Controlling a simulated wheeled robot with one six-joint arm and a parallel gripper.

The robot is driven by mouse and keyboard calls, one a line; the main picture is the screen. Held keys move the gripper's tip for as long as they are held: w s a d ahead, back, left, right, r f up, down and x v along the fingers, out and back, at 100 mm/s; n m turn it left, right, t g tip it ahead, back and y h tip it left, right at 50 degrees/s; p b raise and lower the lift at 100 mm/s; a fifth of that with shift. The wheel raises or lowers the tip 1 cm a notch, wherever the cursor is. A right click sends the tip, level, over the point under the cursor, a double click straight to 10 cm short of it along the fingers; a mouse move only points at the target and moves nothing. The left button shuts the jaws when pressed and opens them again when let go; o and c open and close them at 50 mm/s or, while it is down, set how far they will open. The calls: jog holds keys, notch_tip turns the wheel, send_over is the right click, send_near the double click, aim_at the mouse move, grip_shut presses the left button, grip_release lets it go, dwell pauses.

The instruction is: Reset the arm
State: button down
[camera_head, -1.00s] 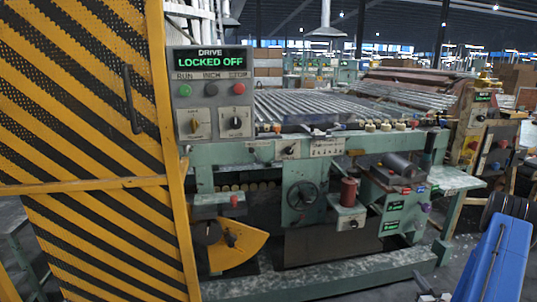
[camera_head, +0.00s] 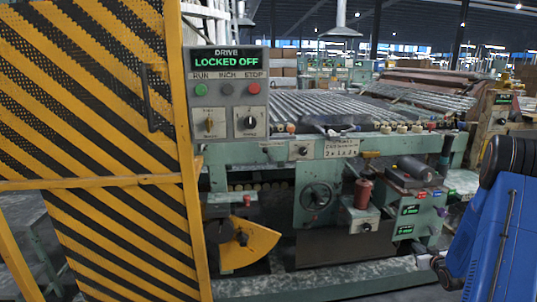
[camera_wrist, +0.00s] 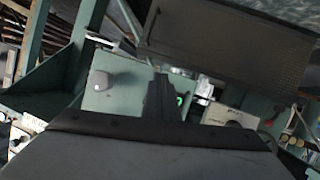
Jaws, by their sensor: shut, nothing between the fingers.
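My arm's blue link shows at the right edge of the head view. In the wrist view my gripper (camera_wrist: 163,97) shows as narrow dark fingers, together and empty, with the dark wrist body below them. Nothing is held. Behind the fingers is a green machine panel with a light knob (camera_wrist: 98,81). A small dark end of my arm shows low at the right of the head view, too unclear to read the fingers there.
A green machine with a handwheel (camera_head: 316,196) and a roller bed (camera_head: 330,103) fills the middle. Its drive panel (camera_head: 228,92) reads LOCKED OFF. A yellow-black striped guard (camera_head: 90,120) stands left. A yellow quadrant plate (camera_head: 250,243) juts out low. A red spool (camera_head: 363,194) stands near the arm.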

jog(key=s+a+r+g+h, duration=0.1)
jog(key=s+a+r+g, duration=0.15)
jog(key=a+r, duration=0.9)
jog(key=s+a+r+g, duration=0.3)
jog(key=s+a+r, duration=0.6)
jog(key=s+r, duration=0.15)
jog(key=s+a+r+g+y, duration=0.1)
jog(key=s+a, duration=0.5)
jog(key=s, duration=0.4)
jog(key=s+a+r+g+y, duration=0.1)
jog(key=s+a, duration=0.5)
jog(key=s, duration=0.4)
jog(key=s+a+r+g+y, duration=0.1)
jog(key=s+a+r, duration=0.1)
jog(key=s+a, duration=0.4)
jog(key=s, duration=0.4)
jog(key=shift+s+a+m, duration=0.2)
jog(key=shift+a+m, duration=0.1)
jog(key=shift+r+g, duration=0.1)
jog(key=shift+g, duration=0.15)
